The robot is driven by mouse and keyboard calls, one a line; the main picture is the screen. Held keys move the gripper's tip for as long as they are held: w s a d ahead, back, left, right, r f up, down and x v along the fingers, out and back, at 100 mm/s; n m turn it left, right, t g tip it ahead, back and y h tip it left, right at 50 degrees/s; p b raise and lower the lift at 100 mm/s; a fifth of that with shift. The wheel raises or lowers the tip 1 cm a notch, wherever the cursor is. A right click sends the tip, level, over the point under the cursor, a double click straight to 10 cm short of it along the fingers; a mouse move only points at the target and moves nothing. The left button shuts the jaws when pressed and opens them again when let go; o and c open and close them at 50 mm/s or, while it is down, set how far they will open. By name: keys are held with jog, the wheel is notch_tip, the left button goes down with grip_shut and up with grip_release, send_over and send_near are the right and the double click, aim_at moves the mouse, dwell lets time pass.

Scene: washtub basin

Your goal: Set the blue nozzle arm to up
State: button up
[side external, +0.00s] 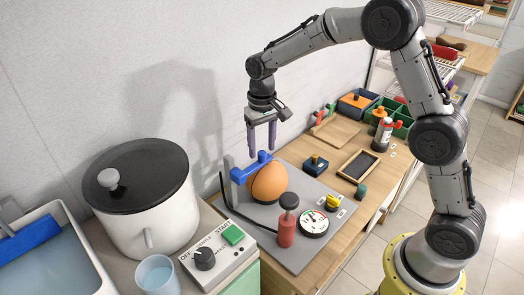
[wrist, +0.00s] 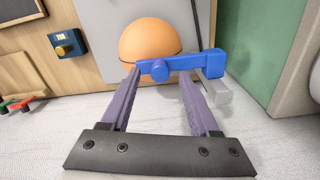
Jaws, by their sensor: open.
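The blue nozzle arm (side external: 248,170) reaches from a grey upright post (side external: 229,165) across the top of an orange ball (side external: 268,184). It lies roughly level, with a round blue knob near its free end. In the wrist view the blue arm (wrist: 185,63) crosses in front of the orange ball (wrist: 158,38). My gripper (side external: 262,151) points down just above the free end, its two purple fingers apart. In the wrist view my gripper (wrist: 159,78) is open, with the knob showing between the fingertips. I cannot tell whether either finger touches it.
The grey board (side external: 310,238) also bears a red cylinder with a dark top (side external: 287,225), a dial gauge (side external: 314,224) and a yellow knob (side external: 333,202). A white pot (side external: 145,215) and a switch box (side external: 218,250) stand left. The wall is close behind.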

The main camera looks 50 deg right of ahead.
jog(key=shift+f, duration=1.1)
grip_shut()
jog(key=shift+r, duration=0.1)
dwell(0.6)
